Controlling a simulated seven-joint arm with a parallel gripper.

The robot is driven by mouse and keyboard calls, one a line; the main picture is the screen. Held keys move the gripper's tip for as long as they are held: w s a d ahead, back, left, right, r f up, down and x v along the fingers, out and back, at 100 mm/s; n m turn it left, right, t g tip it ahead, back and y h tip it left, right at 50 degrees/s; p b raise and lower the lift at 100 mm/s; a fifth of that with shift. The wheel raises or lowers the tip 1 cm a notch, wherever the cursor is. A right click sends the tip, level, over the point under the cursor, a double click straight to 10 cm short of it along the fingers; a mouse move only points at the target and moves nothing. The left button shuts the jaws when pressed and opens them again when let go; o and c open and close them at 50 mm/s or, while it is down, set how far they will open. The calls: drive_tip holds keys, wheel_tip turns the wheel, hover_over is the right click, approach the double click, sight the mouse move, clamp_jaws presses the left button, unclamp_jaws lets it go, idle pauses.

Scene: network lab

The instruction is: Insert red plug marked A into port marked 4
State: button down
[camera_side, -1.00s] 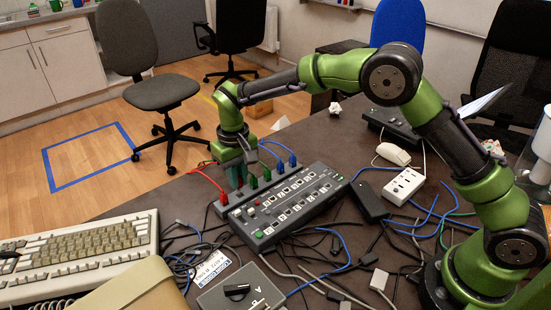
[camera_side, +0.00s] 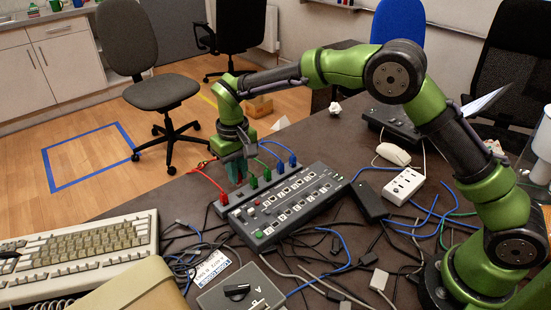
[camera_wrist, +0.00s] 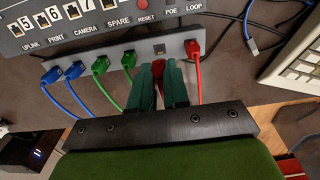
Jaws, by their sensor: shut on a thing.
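My gripper (camera_wrist: 160,88) has teal fingers shut on a red plug (camera_wrist: 159,72), mostly hidden between them. The plug is close to a bare slot (camera_wrist: 160,50) in the grey plug holder (camera_wrist: 140,60) and looks clear of it. My gripper (camera_side: 237,172) is above the holder's left part in the side view. A second red plug (camera_wrist: 193,50) with a red cable stands in the holder beside my fingers. The letter A cannot be read on either. The port panel (camera_side: 290,205) lies along the holder. The wrist view shows ports 5 to 8; port 4 cannot be made out.
Two green plugs (camera_wrist: 101,65) and two blue plugs (camera_wrist: 53,75) with cables stand in the same holder. A keyboard (camera_side: 80,250) lies at the left.

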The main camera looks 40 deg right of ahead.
drive_tip(key=r, duration=0.2)
drive_tip(key=shift+s+r, duration=0.2)
drive_tip(key=shift+r, duration=0.1)
drive_tip(key=s+d+r, duration=0.1)
drive_tip(key=s+r, duration=0.2)
drive_tip(key=s, duration=0.1)
hover_over(288, 214)
drive_tip(key=shift+s+a+f, duration=0.1)
drive_tip(key=shift+f, duration=1.5)
drive_tip(key=shift+s+a+f, duration=0.1)
drive_tip(key=shift+f, duration=1.5)
drive_tip(key=c, duration=1.8)
unclamp_jaws()
clamp_jaws()
drive_tip(key=shift+f, duration=0.9)
drive_tip(key=o, duration=0.8)
unclamp_jaws()
drive_tip(key=shift+c, duration=0.2)
